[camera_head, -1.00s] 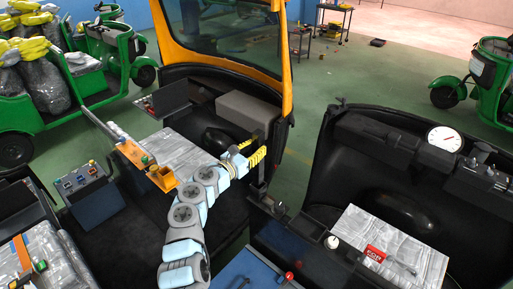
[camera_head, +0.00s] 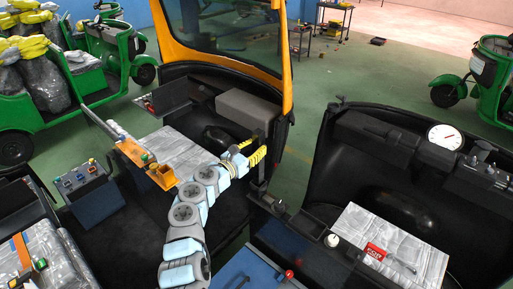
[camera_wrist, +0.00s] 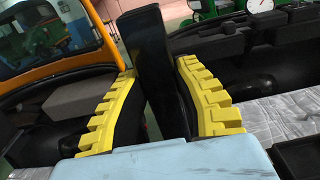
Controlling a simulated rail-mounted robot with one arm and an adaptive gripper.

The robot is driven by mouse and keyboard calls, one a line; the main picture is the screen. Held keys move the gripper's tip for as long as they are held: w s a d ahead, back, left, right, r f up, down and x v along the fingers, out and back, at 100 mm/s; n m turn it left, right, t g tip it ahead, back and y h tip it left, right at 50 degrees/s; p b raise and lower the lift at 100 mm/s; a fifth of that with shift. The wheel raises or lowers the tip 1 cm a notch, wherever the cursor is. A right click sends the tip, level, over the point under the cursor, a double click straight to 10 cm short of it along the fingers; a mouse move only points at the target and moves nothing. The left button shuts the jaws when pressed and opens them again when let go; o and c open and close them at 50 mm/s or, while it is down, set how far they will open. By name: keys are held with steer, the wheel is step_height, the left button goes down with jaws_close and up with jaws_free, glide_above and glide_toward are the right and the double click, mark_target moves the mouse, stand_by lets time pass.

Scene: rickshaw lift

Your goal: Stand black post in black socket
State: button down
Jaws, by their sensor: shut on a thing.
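My gripper (camera_head: 257,153) has yellow toothed fingers, which are shut on a black post (camera_head: 262,175). The post stands close to upright, and its lower part shows below the fingers, over the black ledge between the two vehicle bodies. In the wrist view my gripper (camera_wrist: 157,70) has one finger on each side of the post (camera_wrist: 150,45), which leans slightly in the picture. The post's lower end is hidden there. I cannot pick out the black socket surely against the black ledge, nor tell whether the post touches it.
A black ledge (camera_head: 290,232) with a white knob (camera_head: 332,240) runs beside the post. A silver-wrapped seat (camera_head: 405,235) with a red tag lies to the right. A round gauge (camera_head: 444,137) stands at the back right. An orange windshield frame (camera_head: 287,60) rises behind my gripper.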

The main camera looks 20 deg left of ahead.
steer(key=shift+f+b, duration=2.35)
steer(key=shift+f, duration=0.9)
stand_by(1.2)
steer(key=c, duration=0.8)
jaws_free()
steer(key=shift+s, duration=0.1)
steer(key=shift+v, duration=5.9)
